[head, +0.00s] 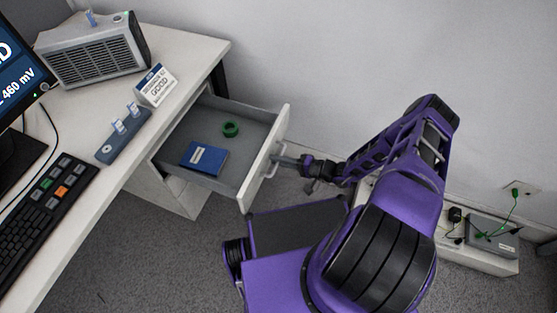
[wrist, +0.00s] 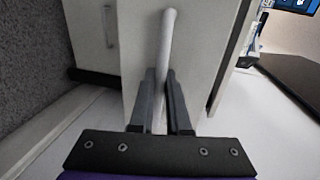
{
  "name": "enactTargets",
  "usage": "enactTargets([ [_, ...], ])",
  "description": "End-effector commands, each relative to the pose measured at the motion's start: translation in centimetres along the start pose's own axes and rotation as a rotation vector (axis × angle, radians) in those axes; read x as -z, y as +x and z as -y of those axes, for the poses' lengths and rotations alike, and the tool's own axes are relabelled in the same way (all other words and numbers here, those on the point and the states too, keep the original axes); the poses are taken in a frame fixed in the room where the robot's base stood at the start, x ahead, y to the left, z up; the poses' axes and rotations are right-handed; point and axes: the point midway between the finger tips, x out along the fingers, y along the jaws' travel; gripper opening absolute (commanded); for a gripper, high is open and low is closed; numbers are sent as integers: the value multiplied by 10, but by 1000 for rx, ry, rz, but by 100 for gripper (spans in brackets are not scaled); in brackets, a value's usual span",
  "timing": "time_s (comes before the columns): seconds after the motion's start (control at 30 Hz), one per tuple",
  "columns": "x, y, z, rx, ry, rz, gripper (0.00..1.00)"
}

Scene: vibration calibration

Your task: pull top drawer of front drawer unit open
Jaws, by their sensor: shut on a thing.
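The top drawer (head: 222,143) of the white drawer unit under the desk stands pulled out, its grey inside in full view in the head view. A blue book (head: 204,158) and a green ring-shaped roll (head: 231,129) lie in it. My gripper (head: 278,161) is at the outer side of the drawer front, at the light bar handle (head: 268,158). In the wrist view my gripper (wrist: 160,80) has one finger on each side of the handle (wrist: 167,45) and is shut on it. The part of the handle between the fingers is partly hidden.
A low white ledge (head: 480,255) with a grey device (head: 493,236) runs along the wall at right. A lower handle (wrist: 110,25) shows in the wrist view.

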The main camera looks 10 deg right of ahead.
Motion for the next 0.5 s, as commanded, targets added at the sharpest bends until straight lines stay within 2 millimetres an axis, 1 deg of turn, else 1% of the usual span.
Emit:
enactTargets([
  [0.1, 0, 0, 0, 1, 0, 0, 0],
  [0.13, 0, 0, 0, 1, 0, 0, 20],
  [0.17, 0, 0, 0, 1, 0, 0, 26],
  [0.2, 0, 0, 0, 1, 0, 0, 27],
  [0.5, 0, -2, 0, 0, 0, -1, 27],
])
